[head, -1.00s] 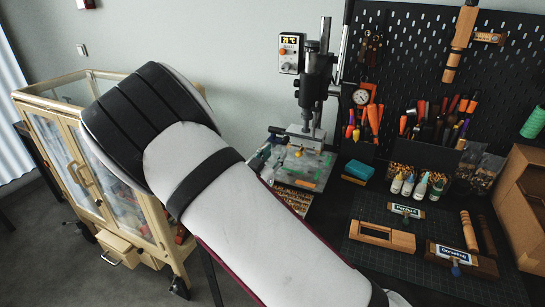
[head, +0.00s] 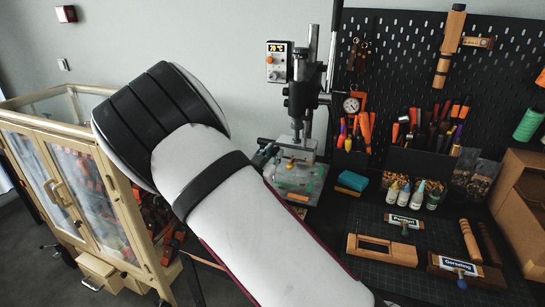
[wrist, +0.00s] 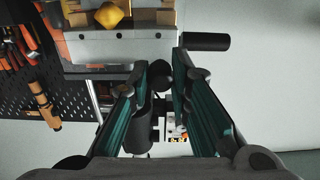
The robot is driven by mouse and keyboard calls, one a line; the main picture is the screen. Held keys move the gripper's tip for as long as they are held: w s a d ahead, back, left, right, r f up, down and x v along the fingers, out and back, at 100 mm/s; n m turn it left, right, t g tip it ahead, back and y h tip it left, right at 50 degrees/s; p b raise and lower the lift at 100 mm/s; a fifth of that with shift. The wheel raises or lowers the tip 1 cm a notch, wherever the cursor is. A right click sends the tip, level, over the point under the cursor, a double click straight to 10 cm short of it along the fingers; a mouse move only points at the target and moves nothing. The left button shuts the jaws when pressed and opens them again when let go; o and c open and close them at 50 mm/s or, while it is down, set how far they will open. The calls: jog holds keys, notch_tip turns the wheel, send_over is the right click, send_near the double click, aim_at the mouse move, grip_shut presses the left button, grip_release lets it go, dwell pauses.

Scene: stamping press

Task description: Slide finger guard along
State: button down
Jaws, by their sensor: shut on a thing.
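The stamping press (head: 303,95) stands at the back wall in the head view, with a grey base and a clear plate-like part (head: 297,172) low at its front.
A dark bench holds small bottles (head: 415,193), a blue block (head: 352,181) and wooden blocks (head: 382,250). A glass-doored cart (head: 85,190) stands at the left.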

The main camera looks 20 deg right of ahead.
notch_tip(320, 180, up, 9)
jog(key=p, duration=0.4)
jog(key=shift+a, duration=0.15)
jog(key=c, duration=1.4)
grip_release()
jog(key=shift+r, duration=0.1)
jog(key=v, duration=1.2)
jog(key=s+r+n+g+y, duration=0.5)
jog(key=s+r+y, duration=0.4)
jog(key=s+y, duration=0.4)
jog(key=s+d+n+g+h, duration=0.1)
jog(key=s+d+g, duration=0.1)
jog(key=s, duration=0.9)
jog(key=s+d+n+g+h, duration=0.1)
jog(key=s+d, duration=0.4)
jog(key=s, duration=0.6)
jog(key=shift+s+d+f+g, duration=0.25)
jog(key=shift+f+g, duration=0.1)
jog(key=shift+g, duration=0.15)
